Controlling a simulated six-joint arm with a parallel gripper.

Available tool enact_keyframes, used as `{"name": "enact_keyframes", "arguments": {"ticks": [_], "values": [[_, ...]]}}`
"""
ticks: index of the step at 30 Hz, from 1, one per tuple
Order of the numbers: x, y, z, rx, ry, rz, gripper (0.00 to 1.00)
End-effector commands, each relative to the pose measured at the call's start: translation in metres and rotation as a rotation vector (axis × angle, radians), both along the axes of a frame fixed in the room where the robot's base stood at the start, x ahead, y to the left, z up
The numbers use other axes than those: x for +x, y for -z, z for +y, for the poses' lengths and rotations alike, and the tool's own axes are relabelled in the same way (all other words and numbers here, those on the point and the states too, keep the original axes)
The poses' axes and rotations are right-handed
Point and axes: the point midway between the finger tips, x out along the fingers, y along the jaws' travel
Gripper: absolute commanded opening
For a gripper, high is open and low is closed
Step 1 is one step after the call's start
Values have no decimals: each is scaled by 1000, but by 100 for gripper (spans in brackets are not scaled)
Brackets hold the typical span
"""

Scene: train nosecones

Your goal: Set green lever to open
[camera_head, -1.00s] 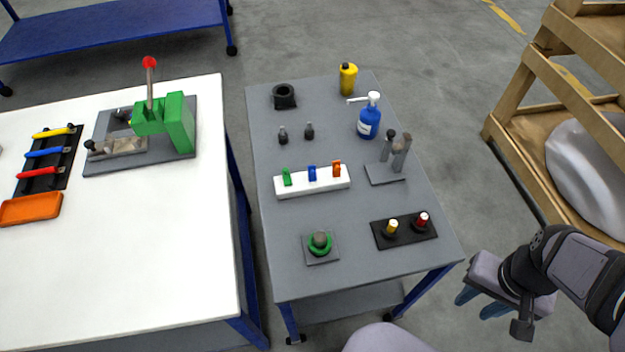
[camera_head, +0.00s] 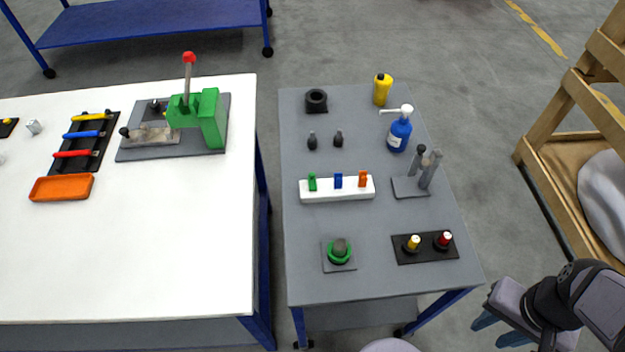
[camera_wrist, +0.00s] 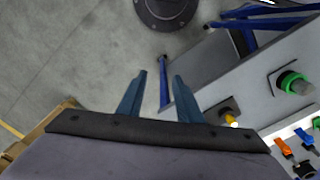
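The green lever (camera_head: 312,182) is a small upright tab at the left end of a white block (camera_head: 337,196) on the grey table. A blue lever (camera_head: 338,180) and an orange lever (camera_head: 363,178) stand beside it on the same block. In the wrist view the green lever (camera_wrist: 316,122) shows at the right edge, partly cut off. My gripper (camera_head: 496,330) is off the table's front right corner, well away from the block. In the wrist view its blue fingers (camera_wrist: 159,77) are apart with nothing between them.
A green-ringed knob (camera_head: 339,251), a black plate with yellow and red buttons (camera_head: 425,250), a grey bracket (camera_head: 411,187) and a blue pump bottle (camera_head: 400,131) surround the block. A white table (camera_head: 180,240) is at left, a wooden rack (camera_head: 556,145) at right.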

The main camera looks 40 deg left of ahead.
Motion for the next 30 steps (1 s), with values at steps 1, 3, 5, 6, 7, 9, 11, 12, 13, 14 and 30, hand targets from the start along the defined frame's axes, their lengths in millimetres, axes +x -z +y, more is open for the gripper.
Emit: {"name": "enact_keyframes", "arguments": {"ticks": [1, 3, 5, 6, 7, 9, 11, 12, 13, 14, 30], "values": [[0, 0, 0, 0, 0, 0, 32], [0, 0, 0, 0, -1, 0, 32], [3, 0, 2, -1, -6, -2, 32], [6, 0, 4, -1, -14, -5, 32], [10, 0, 6, -2, -22, -8, 32], [23, -1, 14, -4, -50, -21, 32], [38, -2, 26, -6, -85, -36, 32], [51, -2, 37, -8, -114, -49, 32], [61, -3, 48, -9, -139, -61, 32], [72, -4, 59, -9, -166, -74, 32], [116, -13, 414, 102, -678, -325, 32]]}}
